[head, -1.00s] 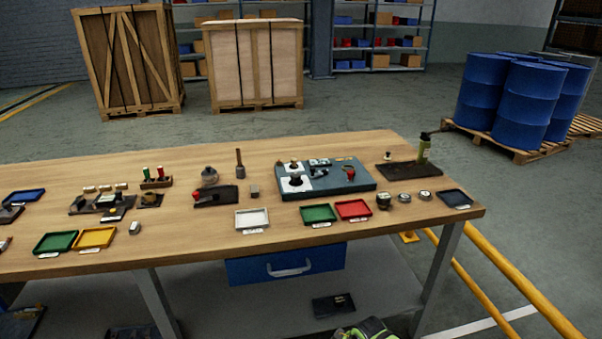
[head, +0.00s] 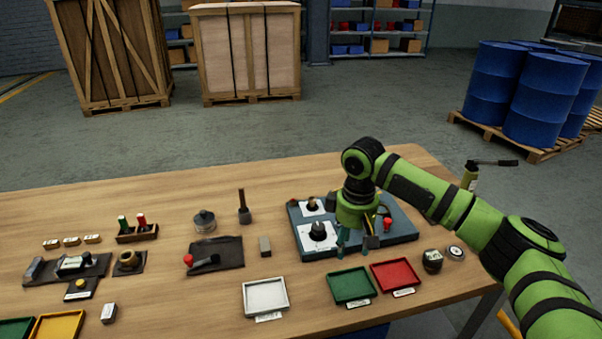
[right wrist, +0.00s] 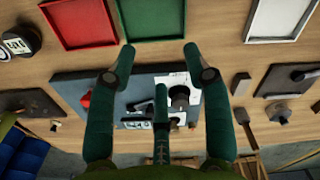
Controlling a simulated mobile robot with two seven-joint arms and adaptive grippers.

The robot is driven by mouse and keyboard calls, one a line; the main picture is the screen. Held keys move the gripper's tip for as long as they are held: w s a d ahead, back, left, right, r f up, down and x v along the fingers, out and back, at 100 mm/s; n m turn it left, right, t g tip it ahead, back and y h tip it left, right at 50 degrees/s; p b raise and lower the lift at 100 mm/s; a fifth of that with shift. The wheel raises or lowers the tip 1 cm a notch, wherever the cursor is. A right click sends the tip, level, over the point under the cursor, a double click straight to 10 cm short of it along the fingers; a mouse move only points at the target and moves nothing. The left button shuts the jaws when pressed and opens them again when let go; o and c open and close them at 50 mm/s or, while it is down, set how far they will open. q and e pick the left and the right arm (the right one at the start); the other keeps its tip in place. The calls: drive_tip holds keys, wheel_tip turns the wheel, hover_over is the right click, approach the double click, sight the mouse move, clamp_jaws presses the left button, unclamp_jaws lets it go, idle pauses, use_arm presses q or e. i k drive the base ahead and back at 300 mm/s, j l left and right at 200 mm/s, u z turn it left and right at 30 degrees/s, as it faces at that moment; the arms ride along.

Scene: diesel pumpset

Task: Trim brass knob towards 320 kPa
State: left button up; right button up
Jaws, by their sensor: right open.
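The blue-grey panel (head: 400,229) lies on the bench. A small brass-coloured knob (head: 312,203) stands on a white plate at its back left, with a larger black knob (head: 318,229) in front. My right gripper (head: 354,243) is open and empty, pointing down over the panel, right of both knobs. In the right wrist view my right gripper (right wrist: 158,58) has its fingers spread over the panel (right wrist: 72,90); the black knob (right wrist: 180,93) shows near the right finger. No pressure reading is legible. My left gripper is out of view.
A red knob (head: 387,224) is on the panel's right side, close to my gripper. Green (head: 351,285), red (head: 395,275) and white (head: 265,297) trays lie in front. A dark mat (head: 222,252) with a red-knobbed lever lies left. Bare wood is free behind the panel.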

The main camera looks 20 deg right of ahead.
sight(312, 206)
drive_tip(key=i, duration=0.9)
